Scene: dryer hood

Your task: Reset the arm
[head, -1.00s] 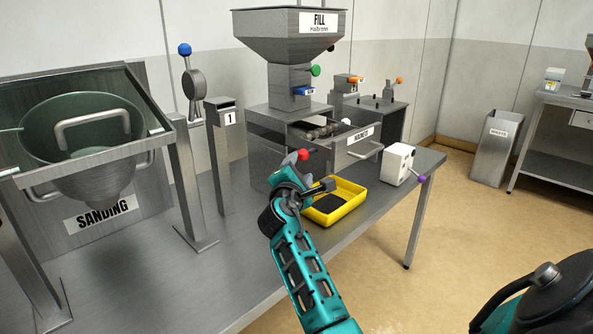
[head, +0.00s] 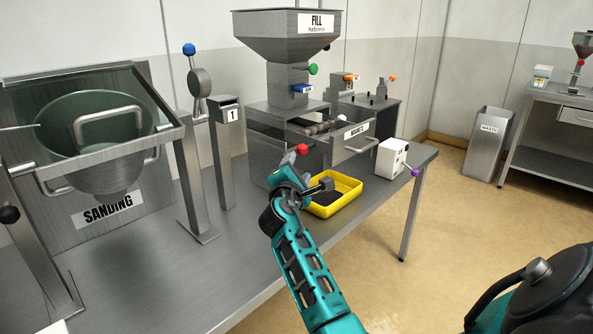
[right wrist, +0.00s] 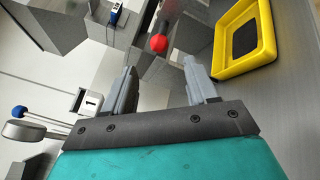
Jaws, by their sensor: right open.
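My right arm reaches in from the bottom of the head view, and its right gripper (head: 306,182) hangs over the steel table, in front of the yellow tray. In the right wrist view the two grey fingers (right wrist: 160,85) stand apart with nothing between them. A red ball knob (right wrist: 159,43) shows beyond the fingertips; it also shows in the head view (head: 302,149), just above the gripper. The gripper partly hides the left side of the yellow tray (head: 352,201). My left gripper is not in view.
The sanding station (head: 105,180) is at left, with a post marked 1 (head: 227,150). The fill hopper (head: 285,22) stands behind the gripper. A white box (head: 391,157) sits near the table's right end. A waste bin (head: 487,145) stands on open floor.

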